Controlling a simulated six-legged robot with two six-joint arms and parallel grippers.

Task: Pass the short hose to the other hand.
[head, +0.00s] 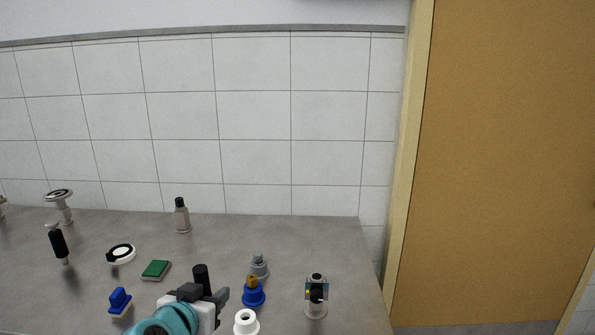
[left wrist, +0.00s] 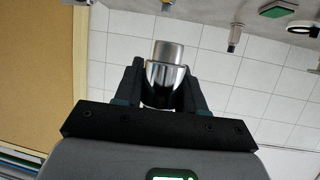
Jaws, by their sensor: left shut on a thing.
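My left gripper (head: 208,293) is at the bottom middle of the head view, above the counter. It is shut on a short cylinder, which I take to be the short hose (head: 201,275); its black end stands up beside the jaws there. In the left wrist view the hose (left wrist: 168,55) shows a shiny silver end and a darker part between the two black fingers of the left gripper (left wrist: 160,82). The fingers hide part of it. My right gripper is in neither view.
The grey counter (head: 225,235) holds a blue fitting (head: 253,293), a white ring-shaped part (head: 246,322), a grey fitting (head: 259,266) and a metal piece with a teal plate (head: 316,308). A green block (head: 156,270) lies left. A wooden door (head: 500,160) is right.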

